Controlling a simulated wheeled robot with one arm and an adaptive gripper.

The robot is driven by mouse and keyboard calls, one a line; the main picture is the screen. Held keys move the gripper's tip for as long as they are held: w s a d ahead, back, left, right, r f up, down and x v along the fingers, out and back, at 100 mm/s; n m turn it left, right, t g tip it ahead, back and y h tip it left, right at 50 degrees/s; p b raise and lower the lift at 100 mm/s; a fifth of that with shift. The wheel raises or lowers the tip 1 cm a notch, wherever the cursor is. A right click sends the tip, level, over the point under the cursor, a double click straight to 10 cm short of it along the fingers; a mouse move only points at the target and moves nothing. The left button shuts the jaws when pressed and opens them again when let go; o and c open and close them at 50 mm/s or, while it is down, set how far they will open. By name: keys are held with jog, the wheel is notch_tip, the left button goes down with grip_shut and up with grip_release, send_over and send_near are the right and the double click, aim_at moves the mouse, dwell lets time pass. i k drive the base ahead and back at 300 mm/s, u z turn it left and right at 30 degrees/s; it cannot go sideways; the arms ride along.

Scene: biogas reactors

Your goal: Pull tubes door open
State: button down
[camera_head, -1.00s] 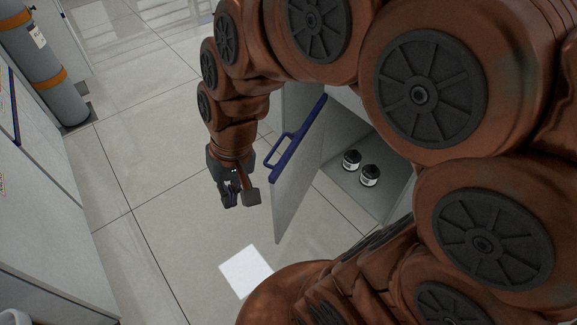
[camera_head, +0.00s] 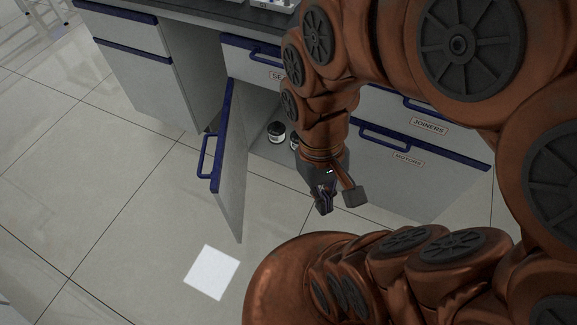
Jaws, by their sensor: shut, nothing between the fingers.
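A grey cabinet door (camera_head: 231,165) with a blue top edge stands swung out from its cabinet. Its blue handle (camera_head: 208,157) is on the left face. I cannot read a label on this door. My gripper (camera_head: 324,207) is shut and empty. It is to the right of the door, apart from it and its handle, in front of the open cabinet. Inside the cabinet, a dark jar with a white label (camera_head: 276,132) shows, and a second jar (camera_head: 294,143) is partly hidden by my arm. My arm also hides the cabinet's right side.
A drawer above the opening (camera_head: 250,60) has a label partly hidden by my arm. To the right are a drawer labelled JOINERS (camera_head: 429,126) and a front labelled MOTORS (camera_head: 408,159). A cabinet (camera_head: 140,75) stands on the left. The tiled floor (camera_head: 110,190) at left is clear.

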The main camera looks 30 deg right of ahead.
aim_at(228, 176)
jog(key=z, duration=0.55)
jog(key=k, duration=0.45)
jog(key=u, duration=1.45)
